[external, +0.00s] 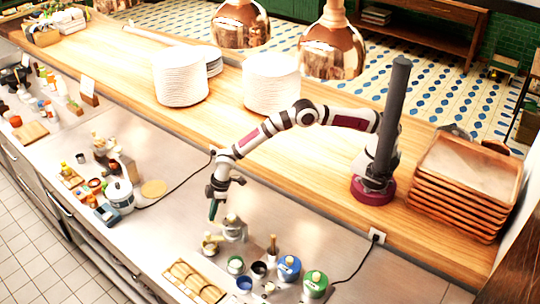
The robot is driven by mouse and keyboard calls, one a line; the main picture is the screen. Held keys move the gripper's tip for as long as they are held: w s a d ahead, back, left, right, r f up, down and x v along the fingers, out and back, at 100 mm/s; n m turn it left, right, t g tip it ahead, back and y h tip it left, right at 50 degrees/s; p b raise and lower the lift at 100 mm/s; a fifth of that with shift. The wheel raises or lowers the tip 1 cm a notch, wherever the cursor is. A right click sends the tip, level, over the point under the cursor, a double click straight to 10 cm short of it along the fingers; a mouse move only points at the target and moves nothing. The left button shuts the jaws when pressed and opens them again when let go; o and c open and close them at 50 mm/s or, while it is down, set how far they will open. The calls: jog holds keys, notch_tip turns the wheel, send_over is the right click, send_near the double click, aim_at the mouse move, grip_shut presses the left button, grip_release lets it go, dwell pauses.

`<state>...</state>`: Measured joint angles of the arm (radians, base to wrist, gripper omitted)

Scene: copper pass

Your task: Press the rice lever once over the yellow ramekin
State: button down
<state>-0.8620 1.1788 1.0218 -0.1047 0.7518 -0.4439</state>
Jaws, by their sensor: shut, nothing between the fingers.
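My gripper (213,212) points down over the steel counter, right of the picture's middle-left, and is shut and empty. Just right of and below it stands a pale metal device (233,228), which may be the rice dispenser; its lever is too small to make out. A small yellowish bowl (210,246), probably the yellow ramekin, is at the device's lower left, below my gripper. I cannot tell whether it sits under an outlet. My fingertips look close to the device, but contact cannot be told.
Nearby are a green-rimmed cup (235,265), a blue bowl (244,284), a blue canister (289,268), a green canister (315,283) and a wooden tray (194,281). A cooker (120,194) stands left. Plate stacks (180,80) and copper lamps (332,50) are behind.

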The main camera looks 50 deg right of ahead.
jog(key=shift+r, duration=1.95)
jog(key=shift+r, duration=2.5)
